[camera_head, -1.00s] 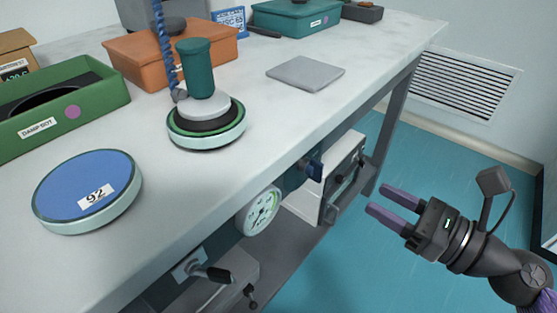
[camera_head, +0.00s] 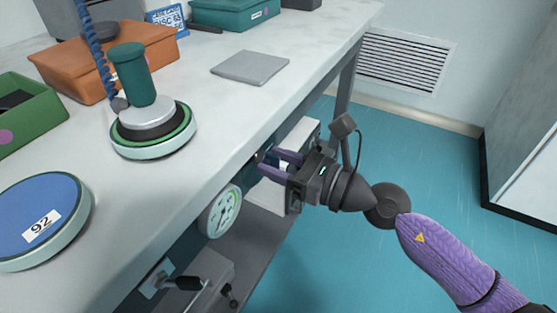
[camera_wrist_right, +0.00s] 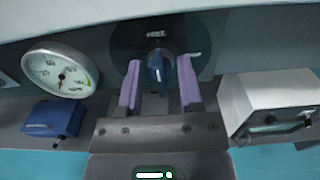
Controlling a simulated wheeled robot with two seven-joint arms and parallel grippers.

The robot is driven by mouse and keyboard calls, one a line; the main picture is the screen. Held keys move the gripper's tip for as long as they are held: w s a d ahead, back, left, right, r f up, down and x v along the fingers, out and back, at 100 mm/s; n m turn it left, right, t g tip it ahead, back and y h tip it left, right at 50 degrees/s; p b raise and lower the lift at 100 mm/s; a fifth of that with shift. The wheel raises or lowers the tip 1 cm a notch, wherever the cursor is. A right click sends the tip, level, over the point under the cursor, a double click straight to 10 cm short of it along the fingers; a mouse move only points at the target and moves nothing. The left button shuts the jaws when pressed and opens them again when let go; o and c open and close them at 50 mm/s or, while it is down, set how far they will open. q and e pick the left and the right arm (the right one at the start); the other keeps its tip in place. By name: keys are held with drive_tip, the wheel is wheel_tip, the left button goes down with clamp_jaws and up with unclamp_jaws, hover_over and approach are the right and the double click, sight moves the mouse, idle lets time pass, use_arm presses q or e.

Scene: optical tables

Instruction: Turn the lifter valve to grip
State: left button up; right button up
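The lifter valve has a dark blue handle (camera_wrist_right: 158,72) on a dark round plate, under a small label, on the front panel below the tabletop. My right gripper (camera_head: 265,163) is open at this panel. In the right wrist view its two purple fingers (camera_wrist_right: 159,70) stand to either side of the handle, with gaps showing; I cannot see contact. In the head view the gripper mostly hides the valve. The lifter (camera_head: 150,116), a dark green grip on a round suction disc with a blue coiled hose, stands on the table. My left gripper is out of view.
A round gauge (camera_head: 220,211) is left of the valve and a white box (camera_wrist_right: 268,100) right of it. The tabletop edge (camera_head: 232,148) overhangs the panel. A blue disc marked 92 (camera_head: 30,205) lies on the table.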

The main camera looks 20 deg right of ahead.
clamp_jaws()
